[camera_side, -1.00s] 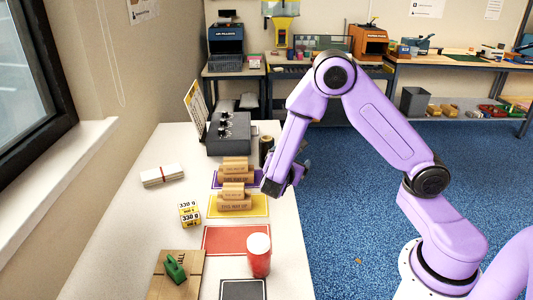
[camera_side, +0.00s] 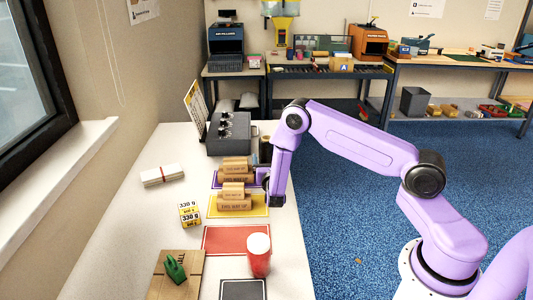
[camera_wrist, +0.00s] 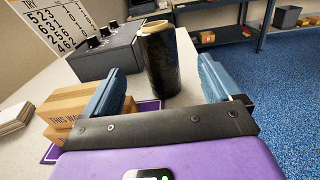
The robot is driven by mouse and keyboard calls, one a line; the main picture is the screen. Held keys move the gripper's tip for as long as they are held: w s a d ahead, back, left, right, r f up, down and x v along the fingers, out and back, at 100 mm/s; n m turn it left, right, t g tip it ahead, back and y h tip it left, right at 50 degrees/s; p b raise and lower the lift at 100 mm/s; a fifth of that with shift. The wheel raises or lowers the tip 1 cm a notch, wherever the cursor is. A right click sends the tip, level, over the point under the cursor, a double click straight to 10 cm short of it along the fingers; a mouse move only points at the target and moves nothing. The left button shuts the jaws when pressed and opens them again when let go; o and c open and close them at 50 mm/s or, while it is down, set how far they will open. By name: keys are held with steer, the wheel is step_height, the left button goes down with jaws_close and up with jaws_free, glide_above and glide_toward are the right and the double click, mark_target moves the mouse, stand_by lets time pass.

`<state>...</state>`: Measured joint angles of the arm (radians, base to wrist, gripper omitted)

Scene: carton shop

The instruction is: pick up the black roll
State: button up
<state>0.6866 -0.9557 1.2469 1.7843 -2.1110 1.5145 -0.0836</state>
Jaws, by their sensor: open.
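The black roll (camera_wrist: 162,68) stands upright on the white table in the wrist view, with a tan core end showing on top. In the side view only part of the roll (camera_side: 265,152) shows, behind my arm. My gripper (camera_wrist: 159,78) is open and empty. Its two blue fingers appear on either side of the roll in the wrist view, with a gap on both sides. I cannot tell how far the roll reaches between them. In the side view my gripper (camera_side: 266,181) is low over the table's right edge, mostly hidden by the arm.
A grey box with knobs (camera_side: 230,132) stands behind the roll. Cartons (camera_side: 235,172) on purple and yellow mats lie close to the left finger. A red mat (camera_side: 225,240), a red-and-white cylinder (camera_side: 259,258) and a white stack (camera_side: 162,174) are farther off.

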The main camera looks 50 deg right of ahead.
mark_target(266, 144)
steer(key=shift+x, duration=5.6)
steer(key=shift+f, duration=0.1)
steer(key=c, duration=1.2)
